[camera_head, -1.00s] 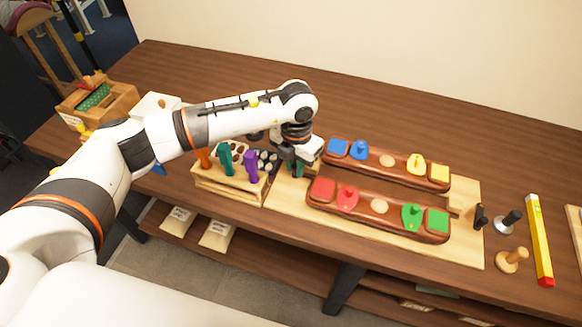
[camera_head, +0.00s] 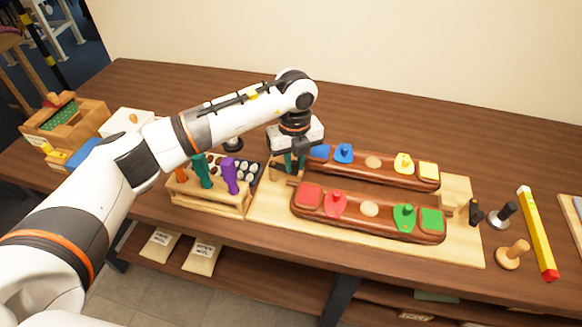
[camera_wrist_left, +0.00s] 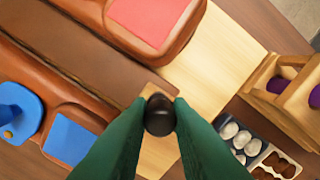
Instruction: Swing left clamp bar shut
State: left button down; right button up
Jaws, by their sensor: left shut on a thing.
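My left gripper (camera_head: 291,163) is at the left end of the wooden board (camera_head: 268,207). In the left wrist view its green fingers (camera_wrist_left: 160,118) are closed around a round black knob (camera_wrist_left: 160,108). The knob appears to belong to the left clamp bar; the fingers and knob hide much of the bar, so its exact angle is unclear. The front brown rail (camera_head: 370,222), with red and green pieces, and the back brown rail (camera_head: 385,175), with blue and yellow pieces, lie on the board. My right gripper is not in view.
A wooden rack (camera_head: 212,204) with coloured-handled tools stands just left of the board. At the right are a dark-handled tool (camera_head: 503,214), a wooden peg (camera_head: 512,254) and a yellow bar (camera_head: 537,232). The table behind the back rail is clear.

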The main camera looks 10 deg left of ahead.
pick_arm(q)
jog(key=shift+w+n+b, duration=0.3)
jog(key=shift+w+n, duration=0.25)
jog(key=shift+n, duration=0.45)
jog(key=c, duration=1.3)
grip_release()
jog(key=shift+r, duration=0.15)
jog(key=shift+r+b, duration=1.3)
jog(key=shift+r, duration=4.6)
